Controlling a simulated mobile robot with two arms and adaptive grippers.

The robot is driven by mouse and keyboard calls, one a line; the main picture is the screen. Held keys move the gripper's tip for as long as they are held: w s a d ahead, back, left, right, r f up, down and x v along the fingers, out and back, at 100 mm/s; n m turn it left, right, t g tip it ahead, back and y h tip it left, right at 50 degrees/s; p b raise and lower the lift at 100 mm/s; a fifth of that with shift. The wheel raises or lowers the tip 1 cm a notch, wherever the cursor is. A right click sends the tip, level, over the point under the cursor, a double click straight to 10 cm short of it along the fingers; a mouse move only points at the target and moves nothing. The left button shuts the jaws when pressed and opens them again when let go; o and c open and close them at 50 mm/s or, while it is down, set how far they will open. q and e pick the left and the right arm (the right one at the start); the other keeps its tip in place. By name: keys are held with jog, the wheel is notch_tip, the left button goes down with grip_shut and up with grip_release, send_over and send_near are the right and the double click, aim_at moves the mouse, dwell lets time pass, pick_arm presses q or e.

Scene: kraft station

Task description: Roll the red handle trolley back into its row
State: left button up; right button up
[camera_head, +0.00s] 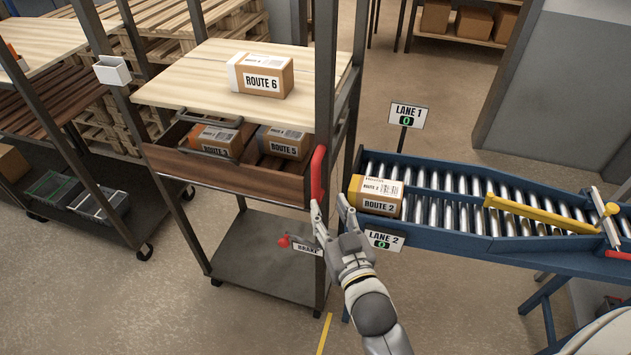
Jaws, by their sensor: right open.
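The trolley (270,242) with the red handle stands left of the roller conveyor. Its red handle (317,172) is on the right front post. A Route 6 box (260,76) sits on its top shelf; Route 3 (217,140) and Route 5 (283,142) boxes lie in the drawer-like shelf below. A red brake knob (284,241) shows by a BRAKE label (307,249) low on the trolley. My right gripper (328,207) is open just below the red handle's lower end, with its fingers close to the post; I cannot tell if they touch it. My left gripper is not in view.
The blue roller conveyor (470,240) stands close on the right, with a Route 2 box (376,196) at its near end and a yellow bar (540,215) across it. Another trolley (70,130) stands at the left. Pallets (185,22) are behind. Floor at the lower left is clear.

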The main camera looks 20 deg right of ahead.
aim_at(317, 183)
jog(key=w+p, duration=0.1)
jog(key=w, duration=0.7)
jog(key=shift+w+p, duration=0.15)
jog(key=shift+p, duration=0.25)
jog(key=shift+w, duration=0.8)
grip_shut()
